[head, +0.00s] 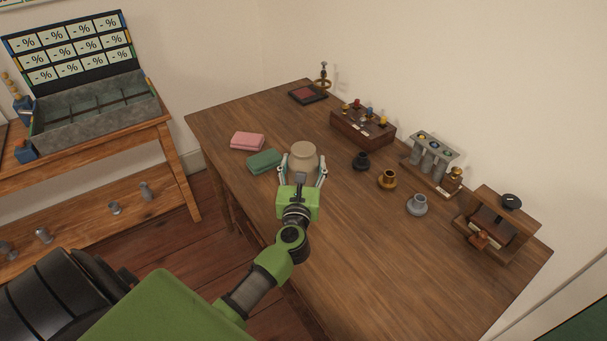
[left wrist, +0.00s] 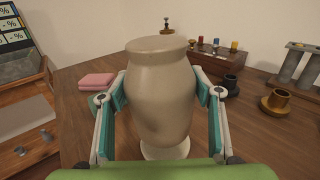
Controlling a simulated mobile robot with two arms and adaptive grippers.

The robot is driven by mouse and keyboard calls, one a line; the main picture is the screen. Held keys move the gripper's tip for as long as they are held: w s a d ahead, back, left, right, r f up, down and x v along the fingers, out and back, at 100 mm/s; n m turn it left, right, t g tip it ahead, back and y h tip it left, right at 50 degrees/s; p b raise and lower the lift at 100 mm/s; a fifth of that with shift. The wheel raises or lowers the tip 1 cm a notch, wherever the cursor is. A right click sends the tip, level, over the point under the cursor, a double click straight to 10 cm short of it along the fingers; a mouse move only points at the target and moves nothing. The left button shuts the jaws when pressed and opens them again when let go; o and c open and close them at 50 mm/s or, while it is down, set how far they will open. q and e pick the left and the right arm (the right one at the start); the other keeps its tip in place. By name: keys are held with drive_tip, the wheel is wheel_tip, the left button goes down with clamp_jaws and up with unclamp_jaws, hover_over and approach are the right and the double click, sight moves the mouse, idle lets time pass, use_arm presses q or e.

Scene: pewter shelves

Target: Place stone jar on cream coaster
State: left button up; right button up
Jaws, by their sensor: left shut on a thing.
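The stone jar (head: 303,156) is a beige, round-shouldered jar, upright over the desk. It fills the middle of the left wrist view (left wrist: 160,92). My left gripper (head: 304,169) is shut on it, one finger on each side of its body. A pale cream rounded piece (left wrist: 166,151) shows under the jar's lower end in the left wrist view. I cannot tell whether it is the cream coaster or the jar's own foot, nor whether the jar rests on anything. No separate cream coaster shows in the head view. My right gripper is not in view.
Pink (head: 247,142) and green (head: 265,161) folded cloths lie left of the jar. Black (head: 361,162), brass (head: 387,180) and grey (head: 417,205) small pots stand to its right. Racks line the wall side. The desk's (head: 370,270) near right part is clear.

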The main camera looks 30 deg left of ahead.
use_arm(q)
wheel_tip(320, 180, down, 3)
drive_tip(key=shift+r+b, duration=0.2)
drive_tip(key=shift+b, duration=0.2)
drive_tip(key=shift+f, duration=0.15)
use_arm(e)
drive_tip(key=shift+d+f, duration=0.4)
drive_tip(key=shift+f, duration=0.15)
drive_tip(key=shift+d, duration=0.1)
use_arm(q)
drive_tip(key=shift+f, duration=0.1)
drive_tip(key=o, duration=1.6)
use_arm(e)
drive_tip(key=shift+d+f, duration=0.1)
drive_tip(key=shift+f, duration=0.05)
